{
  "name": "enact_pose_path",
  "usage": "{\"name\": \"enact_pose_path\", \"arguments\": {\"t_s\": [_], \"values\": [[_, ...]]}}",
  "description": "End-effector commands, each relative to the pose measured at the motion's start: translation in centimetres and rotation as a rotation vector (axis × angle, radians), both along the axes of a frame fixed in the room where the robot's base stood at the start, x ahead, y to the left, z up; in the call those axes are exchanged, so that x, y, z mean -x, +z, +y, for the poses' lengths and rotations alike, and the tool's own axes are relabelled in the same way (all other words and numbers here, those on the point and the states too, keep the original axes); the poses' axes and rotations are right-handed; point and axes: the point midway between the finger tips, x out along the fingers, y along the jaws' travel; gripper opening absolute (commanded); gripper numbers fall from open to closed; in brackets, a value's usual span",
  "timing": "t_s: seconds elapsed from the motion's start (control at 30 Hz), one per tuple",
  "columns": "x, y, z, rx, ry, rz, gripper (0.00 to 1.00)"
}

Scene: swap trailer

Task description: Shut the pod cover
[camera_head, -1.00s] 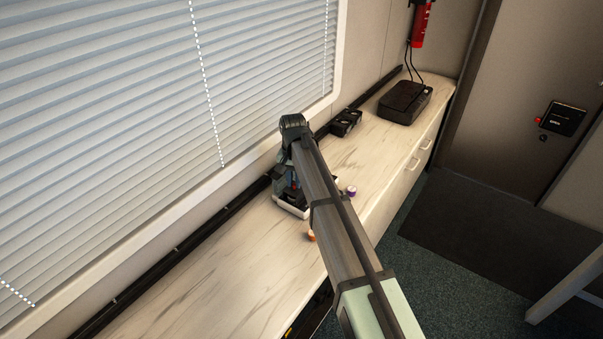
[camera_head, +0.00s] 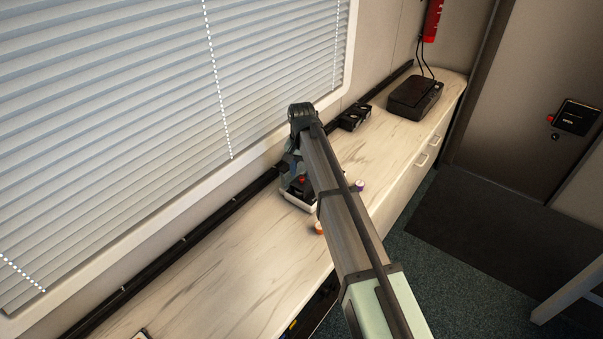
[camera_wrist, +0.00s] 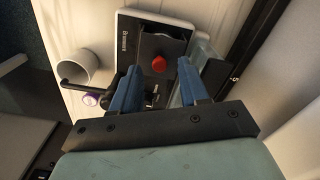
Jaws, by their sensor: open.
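The pod machine (camera_wrist: 150,22) lies below my gripper in the wrist view, with a pale body, a dark top and a red round part (camera_wrist: 159,64). A grey-green, glassy panel (camera_wrist: 207,55) stands along its right side; it looks like the cover, swung open, though its hinge is unclear. My gripper (camera_wrist: 160,72) is open and empty, its two blue fingers apart over the machine. The right finger is close beside the panel; I cannot tell if they touch. In the head view the machine (camera_head: 297,202) is partly hidden by my arm.
A white mug (camera_wrist: 77,67) and a purple-topped pod (camera_wrist: 91,100) are left of the machine in the wrist view. An orange-topped pod (camera_head: 319,228) is near the counter's front edge. A black rack (camera_head: 354,117) and a black box (camera_head: 415,97) stand farther back. The near counter (camera_head: 215,270) is mostly clear.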

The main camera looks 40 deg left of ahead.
Motion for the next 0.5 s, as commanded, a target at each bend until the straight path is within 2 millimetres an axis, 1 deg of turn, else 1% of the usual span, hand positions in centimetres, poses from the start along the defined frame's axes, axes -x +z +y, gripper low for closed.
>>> {"name": "enact_pose_path", "arguments": {"t_s": [0.3, 0.5], "values": [[-0.1, 6.1, 0.1, -0.002, 0.000, -0.001, 0.44], [0.0, 9.6, 0.1, -0.002, 0.000, -0.001, 0.44]]}}
